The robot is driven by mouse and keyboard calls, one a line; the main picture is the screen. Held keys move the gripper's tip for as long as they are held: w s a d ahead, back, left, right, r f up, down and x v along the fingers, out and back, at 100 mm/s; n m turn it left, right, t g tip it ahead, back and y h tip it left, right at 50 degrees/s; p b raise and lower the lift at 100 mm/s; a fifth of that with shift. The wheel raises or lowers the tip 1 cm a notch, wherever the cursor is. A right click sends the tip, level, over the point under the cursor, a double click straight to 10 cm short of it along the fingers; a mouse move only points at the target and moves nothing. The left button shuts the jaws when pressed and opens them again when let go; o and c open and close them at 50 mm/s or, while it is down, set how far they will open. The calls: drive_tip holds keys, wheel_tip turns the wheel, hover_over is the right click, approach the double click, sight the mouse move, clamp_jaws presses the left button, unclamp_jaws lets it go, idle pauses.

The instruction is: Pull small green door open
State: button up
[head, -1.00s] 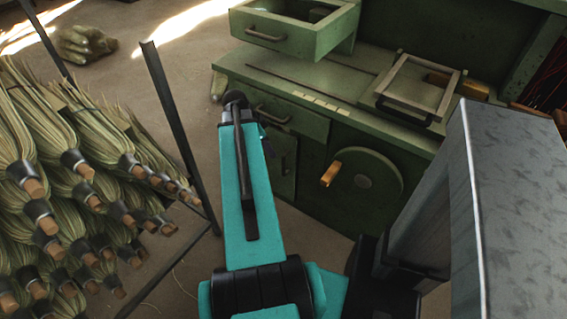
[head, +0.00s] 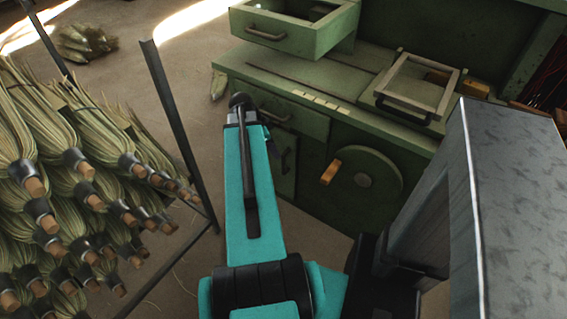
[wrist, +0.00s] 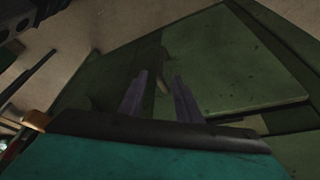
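The small green door (head: 286,172) is on the left of the green cabinet's front, below a drawer, and looks shut. My teal arm covers part of it in the head view. In the wrist view, a green panel (wrist: 245,65) that looks like this door fills the upper right. My gripper (wrist: 160,82) shows there with its two fingers apart. A small pale, handle-like piece (wrist: 163,76) shows between the fingers in the picture. I cannot tell whether they touch it. My gripper's fingers are hidden behind the arm in the head view.
A wheel (head: 365,183) with an orange handle (head: 330,173) is right of the door. An upper drawer (head: 292,30) sticks out above the cabinet top. A rack of brooms (head: 85,190) with a dark post (head: 178,130) stands at the left. Bare floor lies between rack and cabinet.

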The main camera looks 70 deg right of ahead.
hover_over(284, 172)
drive_tip(key=shift+w+d+f+p, duration=0.1)
drive_tip(key=shift+d+f+p, duration=0.1)
drive_tip(key=shift+f, duration=2.3)
drive_tip(key=shift+w+d+f+p, duration=0.1)
drive_tip(key=shift+d+f, duration=0.05)
drive_tip(key=shift+f, duration=2.35)
drive_tip(key=shift+c, duration=0.3)
clamp_jaws()
